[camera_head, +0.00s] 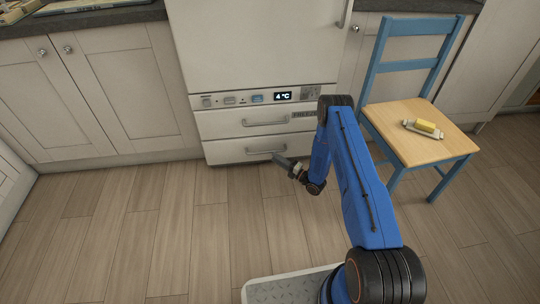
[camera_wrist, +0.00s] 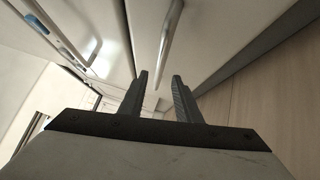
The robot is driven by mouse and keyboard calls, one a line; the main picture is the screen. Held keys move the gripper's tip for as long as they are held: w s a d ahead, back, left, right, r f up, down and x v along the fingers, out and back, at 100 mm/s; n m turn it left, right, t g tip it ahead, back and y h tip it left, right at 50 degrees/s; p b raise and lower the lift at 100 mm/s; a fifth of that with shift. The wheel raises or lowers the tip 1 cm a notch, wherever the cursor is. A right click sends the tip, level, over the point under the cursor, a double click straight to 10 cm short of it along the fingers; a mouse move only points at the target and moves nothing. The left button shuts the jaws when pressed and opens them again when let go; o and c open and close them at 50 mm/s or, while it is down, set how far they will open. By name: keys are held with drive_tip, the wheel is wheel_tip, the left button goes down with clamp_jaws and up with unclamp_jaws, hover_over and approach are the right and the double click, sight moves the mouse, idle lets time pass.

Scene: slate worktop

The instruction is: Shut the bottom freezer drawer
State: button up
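The bottom freezer drawer (camera_head: 228,151) is a pale front low on the white fridge-freezer, with a metal bar handle. It looks close to flush with the drawer above; I cannot tell whether a small gap stays open. My gripper (camera_head: 279,159) is low in front of this drawer, near the right end of its handle (camera_head: 262,151). In the wrist view my gripper (camera_wrist: 160,76) has its two dark fingers apart with nothing between them. A metal bar handle (camera_wrist: 171,42) lies ahead of the fingertips, apart from them as far as I can see.
An upper drawer (camera_head: 220,124) with its own handle sits under the control panel (camera_head: 283,96). Cabinets (camera_head: 100,90) line the left. The wooden floor (camera_head: 150,235) is clear.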

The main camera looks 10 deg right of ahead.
drive_tip(key=v, duration=0.9)
drive_tip(key=shift+s+d, duration=0.25)
drive_tip(key=shift+d, duration=0.1)
